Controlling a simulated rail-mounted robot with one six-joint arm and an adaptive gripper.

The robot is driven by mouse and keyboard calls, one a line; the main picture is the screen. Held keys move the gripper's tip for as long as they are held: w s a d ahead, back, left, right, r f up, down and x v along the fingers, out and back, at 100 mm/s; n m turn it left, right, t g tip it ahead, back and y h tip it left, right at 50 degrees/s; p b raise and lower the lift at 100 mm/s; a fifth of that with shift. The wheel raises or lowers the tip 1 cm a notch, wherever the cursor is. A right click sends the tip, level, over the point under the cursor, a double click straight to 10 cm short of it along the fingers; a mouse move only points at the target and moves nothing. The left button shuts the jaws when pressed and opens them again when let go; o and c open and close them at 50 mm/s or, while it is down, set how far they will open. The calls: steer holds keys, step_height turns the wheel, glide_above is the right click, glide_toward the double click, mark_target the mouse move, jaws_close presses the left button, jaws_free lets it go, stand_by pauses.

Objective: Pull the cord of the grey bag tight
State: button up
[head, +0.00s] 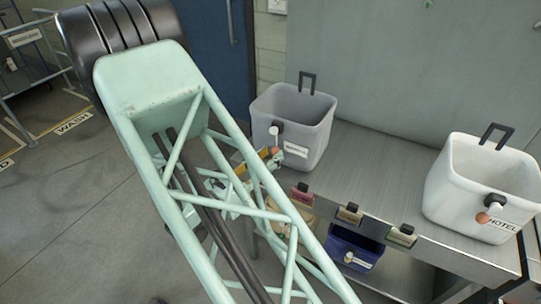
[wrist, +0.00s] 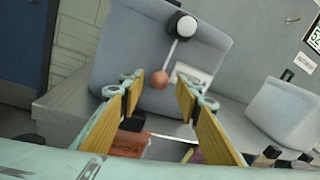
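The grey bag (head: 318,142) stands upright on the metal bench, its mouth open and a black handle at its back. It fills the upper middle of the wrist view (wrist: 125,45). A short white cord (wrist: 172,52) hangs from a round black-and-white fitting (wrist: 182,25) on its front and ends in an orange ball (wrist: 159,80). My gripper (wrist: 160,92) is open, with its yellow finger pads either side of the ball in the picture. Whether the ball is between the tips or beyond them I cannot tell. My arm partly hides the gripper in the head view.
A white bag (head: 462,185) marked HOTEL stands at the bench's right, with its own cord and ball. A blue bag (head: 352,250) sits lower, under the bench edge. Several small tags (head: 348,213) line that edge. The bench top (head: 385,165) between the grey and white bags is clear.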

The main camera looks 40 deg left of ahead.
steer(key=s, duration=1.1)
steer(key=shift+a, duration=0.15)
steer(key=shift+w, duration=0.1)
steer(key=c, duration=0.5)
steer(key=shift+w+d+r+m+h+p, duration=0.3)
steer(key=shift+w+d+r+h+p, duration=0.1)
steer(key=shift+r+h, duration=0.1)
steer(key=c, duration=0.5)
steer(key=w+d+r+m+g+h+p, duration=0.4)
steer(key=d+p, duration=0.1)
steer(key=shift+g+h, duration=0.4)
jaws_close()
steer(key=w+a+r+m+g+y+p, duration=0.3)
steer(key=a+r+m+g+p, duration=0.2)
steer(key=a+r+g+p, duration=0.4)
steer(key=shift+w+a+r+m+p, duration=0.25)
steer(key=shift+a+r+p, duration=0.4)
steer(key=shift+r, duration=0.75)
